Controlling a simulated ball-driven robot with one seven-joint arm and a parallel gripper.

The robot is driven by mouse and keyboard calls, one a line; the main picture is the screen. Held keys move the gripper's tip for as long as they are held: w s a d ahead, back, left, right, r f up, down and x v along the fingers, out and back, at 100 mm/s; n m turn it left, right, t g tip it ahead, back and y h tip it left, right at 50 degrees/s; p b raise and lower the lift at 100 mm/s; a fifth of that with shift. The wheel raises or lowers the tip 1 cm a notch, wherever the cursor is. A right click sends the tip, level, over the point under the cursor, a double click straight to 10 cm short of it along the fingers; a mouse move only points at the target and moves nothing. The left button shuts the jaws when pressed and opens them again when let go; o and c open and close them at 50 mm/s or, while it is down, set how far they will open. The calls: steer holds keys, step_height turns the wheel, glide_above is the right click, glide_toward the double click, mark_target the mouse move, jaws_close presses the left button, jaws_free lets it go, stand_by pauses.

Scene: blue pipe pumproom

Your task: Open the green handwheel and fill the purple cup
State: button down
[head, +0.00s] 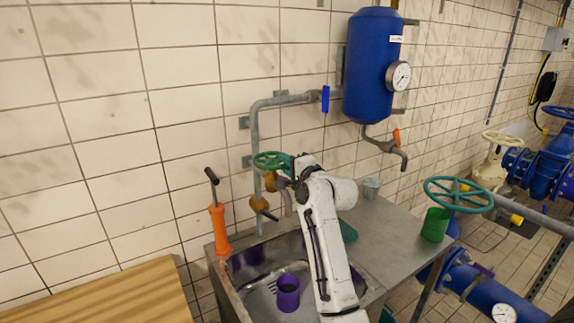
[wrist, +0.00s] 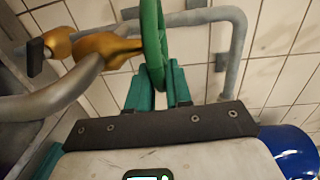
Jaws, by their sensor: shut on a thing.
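The green handwheel (head: 268,160) sits on the brass valve of the grey wall pipe above the sink. My gripper (head: 288,177) is at its right side in the head view, partly hidden by my white arm. In the wrist view the wheel (wrist: 152,40) is seen nearly edge-on, and its rim lies between the two teal fingers of my gripper (wrist: 160,88), which is shut on it. The purple cup (head: 288,294) stands upright in the sink, below the valve. I see no water running, and the inside of the cup is too dark to judge.
An orange-handled tool (head: 219,228) stands at the left. A larger teal handwheel (head: 458,194) and blue pipes are at right.

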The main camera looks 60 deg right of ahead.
steer(key=shift+d+f, duration=0.1)
steer(key=shift+d+f+n+t+y+b, duration=0.1)
steer(key=shift+d+n+t+y+b, duration=0.25)
steer(key=shift+n+y, duration=0.35)
steer(key=shift+d+f+n+t+y+b, duration=0.1)
steer(key=shift+d+n+t+y+b, duration=0.2)
steer(key=shift+y, duration=0.6)
steer(key=shift+w+d+r+n+t+y+b, duration=0.15)
steer(key=shift+n+t+y+b, duration=0.15)
steer(key=shift+n+y, duration=0.45)
steer(key=shift+d+n+t+y+b, duration=0.15)
steer(key=shift+n+y+b, duration=0.15)
steer(key=shift+n+y, duration=0.4)
steer(key=c, duration=1.1)
jaws_free()
steer(key=shift+c, duration=0.2)
steer(key=shift+r, duration=0.1)
steer(key=s+a+b, duration=0.1)
steer(key=s+b, duration=0.1)
steer(key=s, duration=0.8)
steer(key=shift+s+a+r, duration=0.3)
steer(key=shift+s+a, duration=0.05)
